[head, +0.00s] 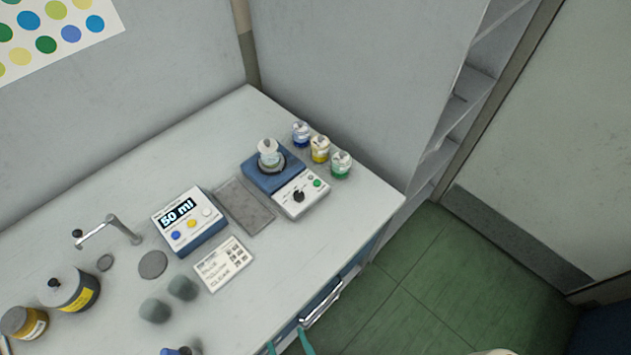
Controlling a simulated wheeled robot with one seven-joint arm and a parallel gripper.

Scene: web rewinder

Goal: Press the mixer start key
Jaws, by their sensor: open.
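The mixer (262,178) stands near the right end of the bench, with a blue body and a sloping white control panel (312,198). The panel carries a black knob (298,196) and a small green key (317,183) to its right. The panel's lettering is too small to read. A small clear vessel with a pale label (268,153) sits on the mixer's round dark top. Nothing covers the panel or the green key.
Three small jars, blue (301,134), yellow (320,150) and green (341,164), stand right of the mixer. A dispenser reading 50 ml (188,221), a grey mat (244,205) and a printed card (224,264) lie left. A drawer handle (321,303) projects in front. Green floor is clear at right.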

